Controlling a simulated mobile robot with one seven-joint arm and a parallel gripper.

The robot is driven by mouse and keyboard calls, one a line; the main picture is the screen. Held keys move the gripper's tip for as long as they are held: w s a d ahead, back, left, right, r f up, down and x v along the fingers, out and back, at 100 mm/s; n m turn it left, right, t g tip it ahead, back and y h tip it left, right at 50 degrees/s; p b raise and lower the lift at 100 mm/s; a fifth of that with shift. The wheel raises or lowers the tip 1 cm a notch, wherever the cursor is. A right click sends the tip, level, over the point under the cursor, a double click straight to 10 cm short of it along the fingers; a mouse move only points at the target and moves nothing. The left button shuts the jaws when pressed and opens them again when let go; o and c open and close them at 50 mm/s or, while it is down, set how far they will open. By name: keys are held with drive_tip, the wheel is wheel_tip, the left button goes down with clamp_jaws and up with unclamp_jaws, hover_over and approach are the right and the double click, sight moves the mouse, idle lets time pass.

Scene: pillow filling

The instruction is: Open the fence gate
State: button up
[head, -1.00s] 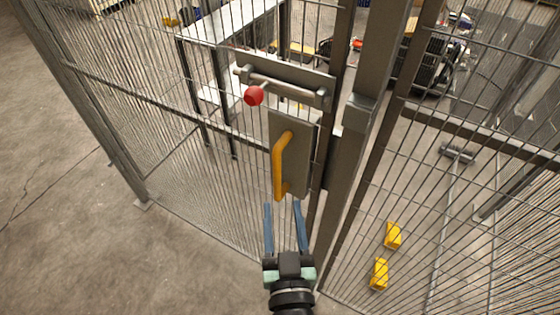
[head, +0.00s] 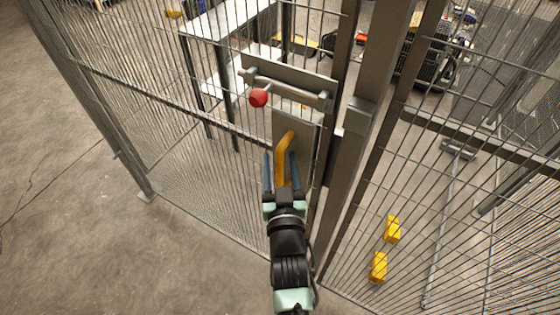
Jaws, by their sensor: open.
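The fence gate (head: 215,150) is a wire mesh panel in a grey metal frame, and it stands closed against the post (head: 352,130). A yellow handle (head: 284,150) is fixed to a grey plate (head: 305,140) on the gate. Above it is a sliding bolt (head: 290,87) with a red knob (head: 258,98). My gripper (head: 281,158) is open, with its blue fingers on either side of the yellow handle. The handle's lower end is hidden by my gripper. I cannot tell whether the fingers touch the handle.
A table (head: 225,22) stands behind the gate. Two yellow blocks (head: 379,267) lie on the floor behind the fence at right. The concrete floor (head: 75,220) in front of the gate at left is clear.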

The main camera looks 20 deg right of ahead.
clamp_jaws()
idle(1.4)
